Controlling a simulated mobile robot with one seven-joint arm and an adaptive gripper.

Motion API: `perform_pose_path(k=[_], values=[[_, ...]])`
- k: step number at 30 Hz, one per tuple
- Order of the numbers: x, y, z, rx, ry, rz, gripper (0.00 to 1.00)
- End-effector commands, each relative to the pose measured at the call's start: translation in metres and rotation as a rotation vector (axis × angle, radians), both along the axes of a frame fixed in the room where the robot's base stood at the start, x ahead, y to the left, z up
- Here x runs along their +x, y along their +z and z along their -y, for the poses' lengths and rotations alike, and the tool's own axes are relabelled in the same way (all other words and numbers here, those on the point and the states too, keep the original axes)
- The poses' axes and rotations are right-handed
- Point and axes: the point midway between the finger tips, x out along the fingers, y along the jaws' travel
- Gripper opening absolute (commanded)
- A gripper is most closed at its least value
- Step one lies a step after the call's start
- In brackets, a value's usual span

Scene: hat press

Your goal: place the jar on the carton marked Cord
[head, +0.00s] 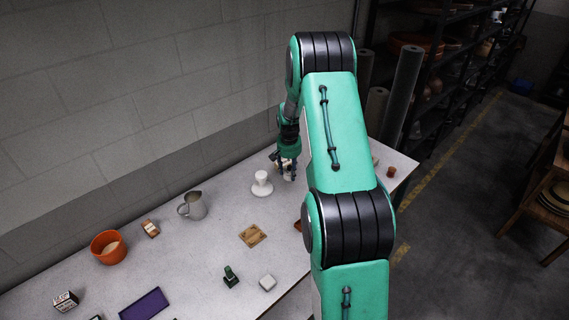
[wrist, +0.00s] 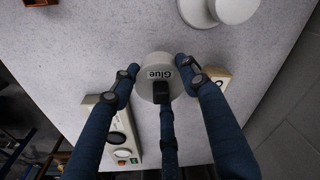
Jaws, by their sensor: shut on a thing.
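In the head view my gripper (head: 287,172) is at the far end of the table, with the jar mostly hidden there. In the wrist view a cream carton (wrist: 221,77) with a partly hidden dark mark is just right of the jar; I cannot read its mark. In the head view small cartons stand at the left (head: 66,301) and beside the jug (head: 151,229); their words are too small to read.
A white stand (head: 262,186) is close left of my gripper. A cream box with dials and buttons (wrist: 122,137) is close by in the wrist view. A grey jug (head: 194,206), orange bowl (head: 104,256), wooden piece (head: 253,235) and purple tray (head: 146,304) are on the table.

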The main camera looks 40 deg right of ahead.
Motion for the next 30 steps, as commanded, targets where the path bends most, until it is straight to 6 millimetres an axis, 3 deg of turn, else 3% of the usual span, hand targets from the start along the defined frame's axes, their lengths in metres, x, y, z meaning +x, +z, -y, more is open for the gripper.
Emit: perform_pose_path(k=[11,30], values=[[0.001,0.004,-0.003,-0.002,0.086,-0.003,0.00],[-0.003,0.010,-0.025,-0.022,0.666,-0.024,0.00]])
